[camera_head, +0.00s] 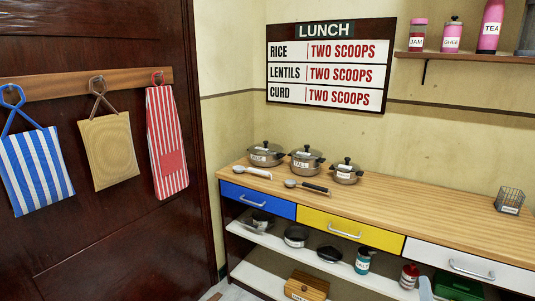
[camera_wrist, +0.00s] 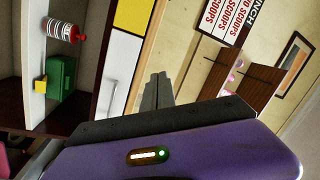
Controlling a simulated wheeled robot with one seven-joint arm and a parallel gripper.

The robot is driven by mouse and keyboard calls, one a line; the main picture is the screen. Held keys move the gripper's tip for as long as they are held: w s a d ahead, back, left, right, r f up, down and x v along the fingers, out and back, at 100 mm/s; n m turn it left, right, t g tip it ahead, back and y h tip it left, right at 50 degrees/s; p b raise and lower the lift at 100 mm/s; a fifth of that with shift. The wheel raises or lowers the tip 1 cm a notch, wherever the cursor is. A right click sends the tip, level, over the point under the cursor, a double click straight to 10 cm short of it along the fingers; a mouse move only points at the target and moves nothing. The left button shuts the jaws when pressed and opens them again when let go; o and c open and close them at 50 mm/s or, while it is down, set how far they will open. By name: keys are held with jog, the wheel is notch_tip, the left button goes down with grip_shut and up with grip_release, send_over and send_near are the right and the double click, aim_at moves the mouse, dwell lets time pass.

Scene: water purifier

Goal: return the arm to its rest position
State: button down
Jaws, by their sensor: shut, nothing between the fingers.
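My gripper (camera_wrist: 158,92) shows only in the wrist view, where its two grey fingers are together and empty. It points into open air in front of the counter and wall, touching nothing that I can see. My arm and gripper do not show in the head view.
A wooden counter (camera_head: 420,215) runs along the wall, with several lidded pots (camera_head: 307,158), two scoops and a wire basket (camera_head: 509,200) on it. Blue, yellow and white drawers (camera_head: 470,266) are shut. Bags hang on the dark door (camera_head: 100,230). A wall shelf (camera_head: 465,57) holds jars.

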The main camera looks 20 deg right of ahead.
jog(key=s+a+r+n+t+y+p, duration=0.2)
jog(key=s+a+n+y, duration=0.2)
jog(key=s+a+n, duration=0.55)
jog(key=s+a+r+n+t+y+p, duration=0.1)
jog(key=s+a+r+n+y, duration=0.4)
jog(key=a, duration=0.8)
jog(key=s+a+r+n+g+y+p, duration=0.1)
jog(key=s+a+r+n+y, duration=0.1)
jog(key=s+a, duration=0.4)
jog(key=s+a+r+n+g+y+p, duration=0.2)
jog(key=s+a, duration=0.5)
jog(key=s, duration=0.5)
jog(key=shift+s+a+r+n+p, duration=0.15)
jog(key=shift+s+a+n+p, duration=0.2)
jog(key=shift+n, duration=0.1)
